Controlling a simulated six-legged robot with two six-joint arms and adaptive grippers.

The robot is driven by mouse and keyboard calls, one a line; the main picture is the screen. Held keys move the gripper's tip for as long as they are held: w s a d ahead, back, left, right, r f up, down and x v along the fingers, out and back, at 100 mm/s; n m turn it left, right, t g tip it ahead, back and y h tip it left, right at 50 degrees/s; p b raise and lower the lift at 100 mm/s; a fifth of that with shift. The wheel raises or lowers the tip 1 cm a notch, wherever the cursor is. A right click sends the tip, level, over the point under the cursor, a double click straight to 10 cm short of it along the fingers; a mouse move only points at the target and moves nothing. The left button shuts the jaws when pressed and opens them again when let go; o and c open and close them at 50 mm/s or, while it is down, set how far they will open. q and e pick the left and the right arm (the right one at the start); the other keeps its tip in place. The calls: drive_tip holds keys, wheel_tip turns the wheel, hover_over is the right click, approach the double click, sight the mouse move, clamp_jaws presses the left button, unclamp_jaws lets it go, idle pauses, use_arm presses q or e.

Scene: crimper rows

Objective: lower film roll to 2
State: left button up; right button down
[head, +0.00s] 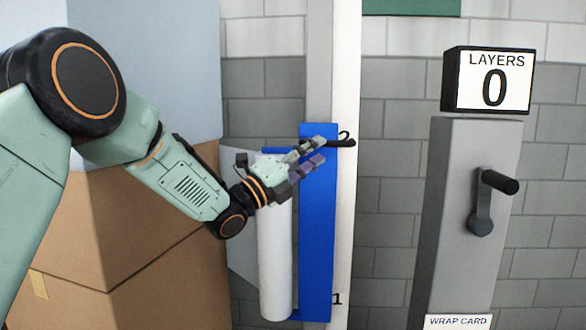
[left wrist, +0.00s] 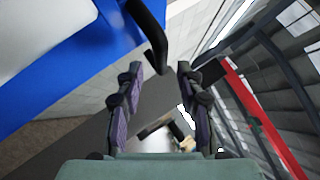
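The white film roll (head: 273,250) stands upright on a blue carriage (head: 317,225) on a pale post (head: 345,80). The mark 2 (head: 343,136) is by the carriage's top and the mark 1 (head: 337,299) by its foot. A black handle (head: 342,143) sticks out to the right near the 2. My left gripper (head: 321,150) is in front of the carriage's upper part, close to the handle. In the left wrist view its fingers (left wrist: 160,72) are apart, with the tip of the handle (left wrist: 150,35) near the gap between them. My right gripper is not in view.
Brown boxes (head: 100,245) with a pale grey block (head: 150,60) above stand at the left. A grey column (head: 455,210) at the right carries a black crank (head: 485,205) and a sign (head: 490,80) reading LAYERS 0. Grey brick wall lies behind.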

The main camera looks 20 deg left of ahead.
use_arm(q)
drive_tip(key=v, duration=0.7)
idle(0.4)
